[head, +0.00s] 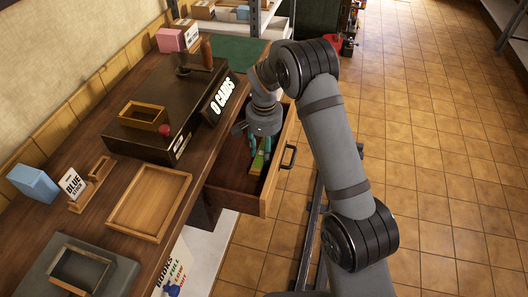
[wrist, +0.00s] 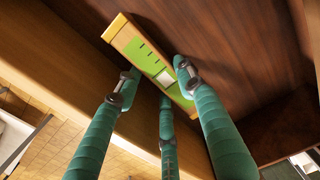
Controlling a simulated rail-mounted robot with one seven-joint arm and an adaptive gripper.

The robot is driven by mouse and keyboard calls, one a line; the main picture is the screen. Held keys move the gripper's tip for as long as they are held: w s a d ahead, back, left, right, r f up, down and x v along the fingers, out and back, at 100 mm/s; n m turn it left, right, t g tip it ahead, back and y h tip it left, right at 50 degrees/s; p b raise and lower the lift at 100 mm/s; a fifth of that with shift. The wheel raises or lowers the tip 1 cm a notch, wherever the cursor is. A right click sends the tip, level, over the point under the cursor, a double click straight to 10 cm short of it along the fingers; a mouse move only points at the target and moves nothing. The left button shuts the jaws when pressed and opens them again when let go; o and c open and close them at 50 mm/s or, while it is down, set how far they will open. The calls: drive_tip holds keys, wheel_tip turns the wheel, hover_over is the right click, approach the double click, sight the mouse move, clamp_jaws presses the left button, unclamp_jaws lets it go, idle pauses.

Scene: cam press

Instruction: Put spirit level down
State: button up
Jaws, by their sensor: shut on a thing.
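The spirit level is a yellow-edged bar with a bright green face and a pale vial window. In the head view the spirit level (head: 257,164) is inside the open wooden drawer (head: 228,186), under my gripper (head: 259,148). In the wrist view the spirit level (wrist: 146,54) lies slantwise between the teal fingers of my gripper (wrist: 157,85), which are shut on it. Its upper end sticks out past the fingertips. I cannot tell whether it touches the drawer floor.
The drawer's front panel with a black handle (head: 289,156) stands out from the bench. On the bench are an empty wooden tray (head: 122,222), a dark press base (head: 130,137) with an "0 CAMBS"-like sign (head: 221,97), and a blue box (head: 34,184). Tiled floor lies to the right.

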drive_tip(key=shift+f, duration=0.2)
drive_tip(key=o, duration=1.3)
drive_tip(key=shift+o, duration=0.4)
drive_tip(key=shift+r, duration=0.1)
wheel_tip(320, 180, up, 12)
drive_tip(key=shift+p, duration=0.35)
drive_tip(key=shift+r, duration=0.1)
